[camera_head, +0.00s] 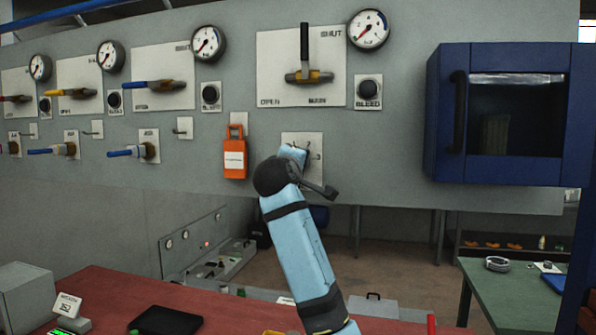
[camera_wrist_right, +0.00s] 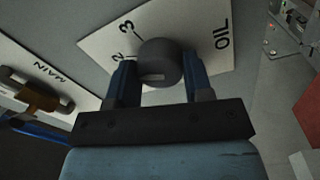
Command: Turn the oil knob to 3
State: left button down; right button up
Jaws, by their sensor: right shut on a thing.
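The oil knob (camera_wrist_right: 161,60) is a round dark grey knob on a white plate (camera_wrist_right: 195,25) in the right wrist view. The plate reads OIL at its right side, with the numbers 2 and 3 at its left. A pale mark shows on the knob's near side; which number it is set to I cannot tell. My right gripper (camera_wrist_right: 158,68) has its two blue fingers on either side of the knob, shut on it. In the head view the right gripper (camera_head: 292,156) covers the knob and part of the plate (camera_head: 315,142). My left gripper is in neither view.
An orange padlock-like tag (camera_head: 235,155) hangs just left of the oil plate. Above are a black-handled valve (camera_head: 304,55), a gauge (camera_head: 369,29) and a BLEED knob (camera_head: 368,89). A blue cabinet (camera_head: 505,115) juts out at right. A red table (camera_head: 100,290) lies below.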

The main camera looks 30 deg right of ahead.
jog(key=m+b, duration=0.4)
jog(key=m, duration=0.7)
jog(key=shift+f+m+g, duration=0.15)
jog(key=shift+m+g, duration=0.15)
jog(key=shift+g, duration=0.1)
dwell(0.3)
jog(key=o, duration=0.9)
jog(key=shift+a+b, duration=0.1)
jog(key=shift+b, duration=0.2)
